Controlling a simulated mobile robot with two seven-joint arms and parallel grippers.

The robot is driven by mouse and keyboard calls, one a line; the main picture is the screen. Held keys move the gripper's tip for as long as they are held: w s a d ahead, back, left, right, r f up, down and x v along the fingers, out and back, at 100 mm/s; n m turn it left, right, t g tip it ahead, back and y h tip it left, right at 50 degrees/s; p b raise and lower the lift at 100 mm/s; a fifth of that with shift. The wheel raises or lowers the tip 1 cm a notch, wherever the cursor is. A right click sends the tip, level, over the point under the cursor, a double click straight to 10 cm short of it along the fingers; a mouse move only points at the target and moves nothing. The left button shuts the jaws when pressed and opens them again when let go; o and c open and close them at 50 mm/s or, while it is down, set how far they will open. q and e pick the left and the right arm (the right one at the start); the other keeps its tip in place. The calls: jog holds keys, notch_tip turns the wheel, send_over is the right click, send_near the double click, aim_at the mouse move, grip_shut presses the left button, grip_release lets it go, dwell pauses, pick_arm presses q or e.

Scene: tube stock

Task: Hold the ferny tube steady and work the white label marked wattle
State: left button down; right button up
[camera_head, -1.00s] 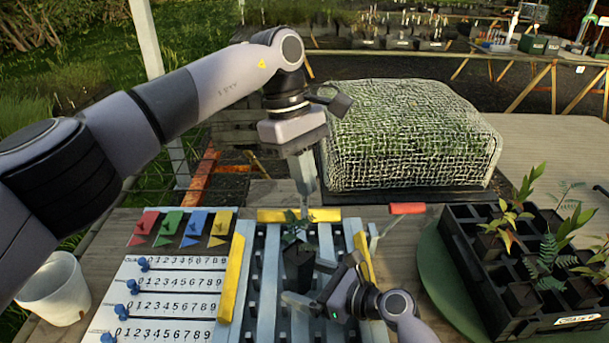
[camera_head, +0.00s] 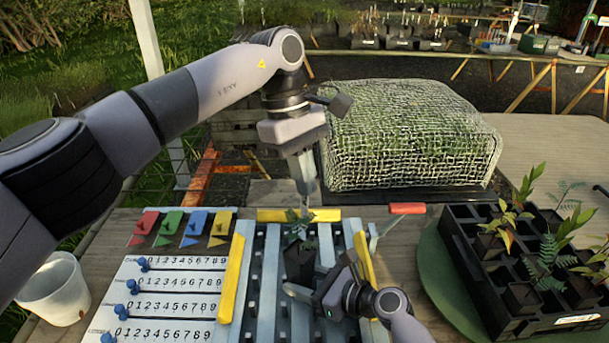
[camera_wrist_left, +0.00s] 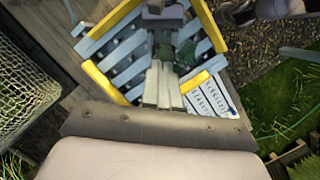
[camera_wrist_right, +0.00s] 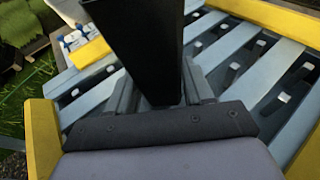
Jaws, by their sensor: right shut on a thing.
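The ferny tube (camera_head: 299,262) is a black square pot with small green fern leaves at its top, upright over the slatted blue-grey rack. My right gripper (camera_head: 308,290) is shut on it from the near side; its dark wall fills the middle of the right wrist view (camera_wrist_right: 140,45). My left gripper (camera_head: 305,195) points down right above the leaves. In the left wrist view its fingertips (camera_wrist_left: 165,75) are close together beside the fern leaves (camera_wrist_left: 187,52), and I cannot tell if they grip anything. I cannot make out a white label marked wattle.
A black tray (camera_head: 505,325) of seedlings stands on a green round mat at the right. A numbered white board (camera_head: 165,292) with blue pegs and coloured cards lies at the left, by a white bucket (camera_head: 55,290). A mesh-covered block (camera_head: 410,135) stands behind.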

aim_at(305, 218)
pick_arm(q)
jog(key=shift+w+f+n, duration=0.2)
jog(key=shift+f+n, duration=0.3)
jog(key=shift+f, duration=1)
jog(key=shift+f, duration=0.35)
jog(key=shift+f, duration=2.65)
jog(key=shift+f, duration=0.25)
jog(key=c, duration=1.3)
grip_release()
jog(key=shift+r, duration=0.1)
